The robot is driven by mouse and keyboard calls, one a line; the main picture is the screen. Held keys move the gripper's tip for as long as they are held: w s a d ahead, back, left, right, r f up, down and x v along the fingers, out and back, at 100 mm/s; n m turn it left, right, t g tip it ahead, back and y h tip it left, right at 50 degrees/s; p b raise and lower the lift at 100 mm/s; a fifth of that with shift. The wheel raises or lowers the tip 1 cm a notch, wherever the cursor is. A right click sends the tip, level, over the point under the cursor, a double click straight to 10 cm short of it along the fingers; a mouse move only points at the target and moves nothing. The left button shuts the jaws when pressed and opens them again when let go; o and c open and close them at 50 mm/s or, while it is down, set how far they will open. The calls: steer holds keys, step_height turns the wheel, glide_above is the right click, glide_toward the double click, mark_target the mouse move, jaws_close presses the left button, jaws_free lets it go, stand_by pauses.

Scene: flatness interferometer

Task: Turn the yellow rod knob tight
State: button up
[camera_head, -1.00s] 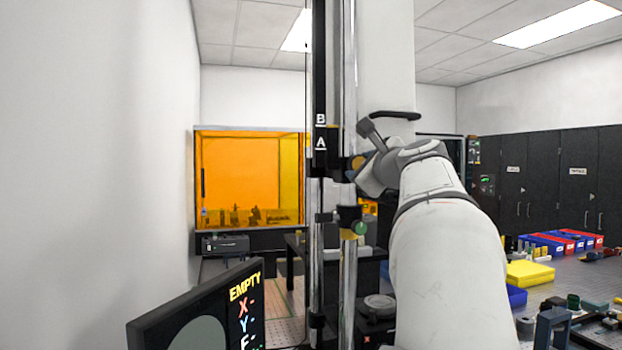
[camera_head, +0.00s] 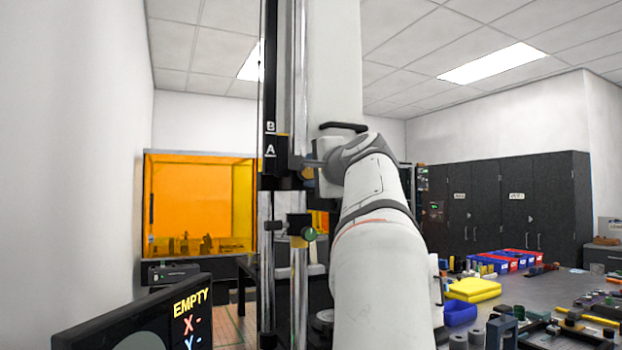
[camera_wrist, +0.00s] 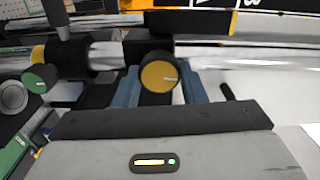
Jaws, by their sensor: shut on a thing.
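The yellow rod knob (camera_wrist: 159,76) sits between the two blue fingers of my gripper (camera_wrist: 160,88) in the wrist view. In the head view my wrist covers the yellow knob and my fingers.
A green knob (camera_head: 309,234) is on a lower clamp; it also shows at left in the wrist view (camera_wrist: 40,78). A screen (camera_head: 140,318) reading EMPTY stands at lower left.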

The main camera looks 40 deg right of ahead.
steer(key=shift+n, duration=0.5)
steer(key=o, duration=1)
steer(key=b+v, duration=0.2)
steer(key=v, duration=0.5)
steer(key=shift+s, duration=0.4)
steer(key=shift+a+f, duration=0.1)
